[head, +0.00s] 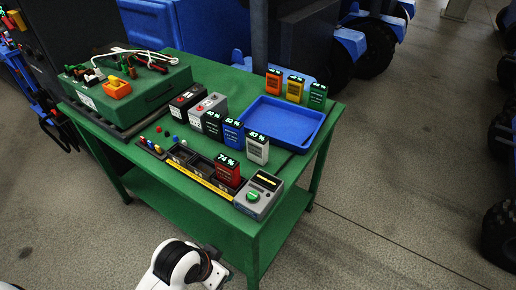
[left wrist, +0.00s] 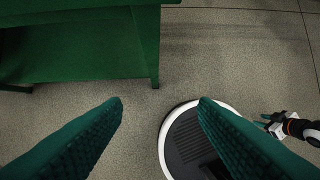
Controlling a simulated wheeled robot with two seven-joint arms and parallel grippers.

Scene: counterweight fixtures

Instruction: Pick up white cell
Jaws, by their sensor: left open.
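The white cell (head: 257,149) stands upright on the green table in the head view, with a lit percent display on top. It is the right end of a short row beside a blue cell (head: 231,133) and a dark cell (head: 211,126). My left gripper (left wrist: 160,100) is open and empty in the left wrist view, above the floor beside the table. The white cell is not in that view. A white arm link of mine shows at the head view's bottom edge, away from the cell. My right gripper (left wrist: 270,121) is small at the left wrist view's right edge; its jaw opening is unclear.
A blue tray (head: 310,126) lies behind the white cell, with orange, yellow and green cells beyond it. A red cell (head: 227,172) stands in a dark rack in front, next to a grey meter (head: 258,196). A green case (head: 150,93) fills the table's left end.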

